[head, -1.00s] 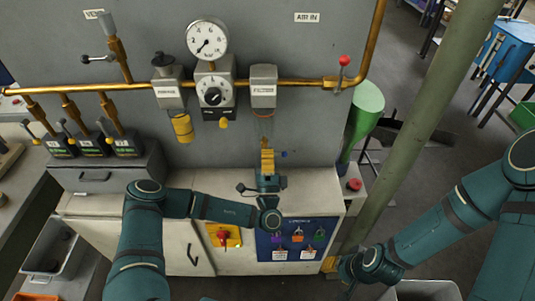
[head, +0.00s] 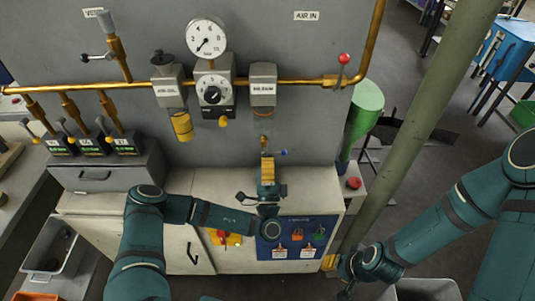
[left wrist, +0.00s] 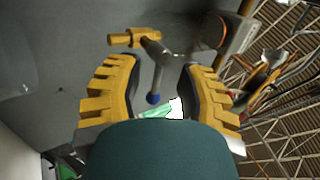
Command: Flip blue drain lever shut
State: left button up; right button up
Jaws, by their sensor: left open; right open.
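The blue drain lever is a thin grey handle with a blue ball end. In the head view its blue knob (head: 284,152) shows just right of my left gripper's fingertips, under the filter unit. In the left wrist view the lever (left wrist: 157,78) runs from a brass valve (left wrist: 135,38) to the blue ball, which appears between the two yellow fingers. My left gripper (head: 267,157) is open, its fingers apart on either side of the lever in the wrist picture; no contact is visible. My right gripper (head: 330,262) is open and empty at the lower right, by the cabinet's corner.
The filter unit (head: 263,85) and the brass pipe (head: 130,86) are above. A red-knobbed valve (head: 343,60) is at right. A lock panel (head: 297,238) is on the cabinet below my left gripper. A green post (head: 415,115) stands at right.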

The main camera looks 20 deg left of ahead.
pick_arm(q)
jog(key=v, duration=0.9)
jog(key=shift+s, duration=0.15)
